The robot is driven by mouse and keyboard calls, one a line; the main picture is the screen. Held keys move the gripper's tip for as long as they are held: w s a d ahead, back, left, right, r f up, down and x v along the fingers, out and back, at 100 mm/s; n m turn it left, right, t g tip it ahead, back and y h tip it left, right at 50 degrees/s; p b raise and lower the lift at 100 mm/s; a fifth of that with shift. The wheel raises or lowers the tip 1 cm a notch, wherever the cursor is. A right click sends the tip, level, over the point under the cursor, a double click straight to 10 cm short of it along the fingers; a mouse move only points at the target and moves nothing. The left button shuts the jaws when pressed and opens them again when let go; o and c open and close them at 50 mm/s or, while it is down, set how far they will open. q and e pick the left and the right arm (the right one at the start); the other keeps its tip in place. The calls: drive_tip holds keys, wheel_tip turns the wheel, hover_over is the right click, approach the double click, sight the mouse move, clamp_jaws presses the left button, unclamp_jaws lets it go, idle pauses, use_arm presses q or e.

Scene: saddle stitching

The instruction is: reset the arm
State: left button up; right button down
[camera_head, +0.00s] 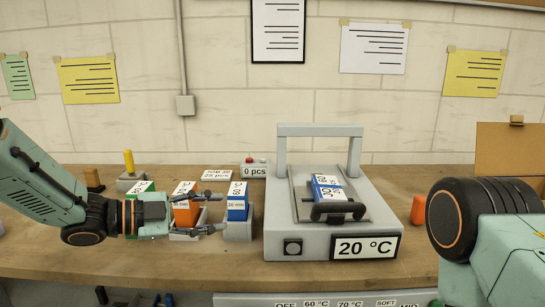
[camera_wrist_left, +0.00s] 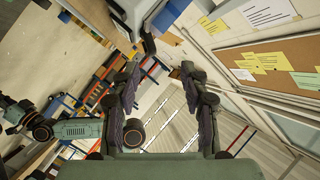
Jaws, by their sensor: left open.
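My left gripper (camera_head: 213,213) reaches in from the left in the head view, level above the bench. Its two dark fingers are apart, in front of an orange block (camera_head: 186,210) and just left of a blue block (camera_head: 237,203). I cannot tell whether they touch anything. In the left wrist view the left gripper (camera_wrist_left: 163,78) shows spread fingers with nothing held between them. My right arm shows at the right of the head view as a black joint and pale green link. In the left wrist view its far end is small and dark at the left edge, its jaws unclear.
A grey press (camera_head: 380,218) with a blue-and-white block (camera_head: 328,188) stands mid-bench, its display (camera_head: 365,247) reading 20 °C. An orange piece (camera_head: 418,209) lies right of the press. Bare wood (camera_head: 225,263) shows in front.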

use_arm(q)
drive_tip(key=s+a+f+n+y, duration=0.2)
drive_tip(key=s+f+n+y, duration=0.1)
drive_tip(key=f+n, duration=0.35)
drive_tip(key=s+a+f+n+t+y, duration=0.1)
drive_tip(key=s+f+n+y, duration=0.2)
drive_tip(key=f+n, duration=0.35)
drive_tip(key=s+a+f+n+y, duration=0.2)
drive_tip(key=f+n+y, duration=0.15)
drive_tip(key=f, duration=0.55)
drive_tip(key=s+a+f+n+g+y, duration=0.1)
drive_tip(key=s+f, duration=0.3)
drive_tip(key=s, duration=0.6)
drive_tip(key=s+a+f+n+g+y, duration=0.2)
drive_tip(key=s+f+n+g, duration=0.1)
drive_tip(key=s, duration=0.7)
drive_tip(key=s+a+f+n+g+y, duration=0.1)
drive_tip(key=s+f+g, duration=0.3)
drive_tip(key=s, duration=0.7)
wheel_tip(320, 180, down, 3)
drive_tip(key=shift+a+r+n, duration=0.2)
drive_tip(key=shift+a+n, duration=0.3)
drive_tip(key=shift+n, duration=0.05)
drive_tip(key=shift+y, duration=0.25)
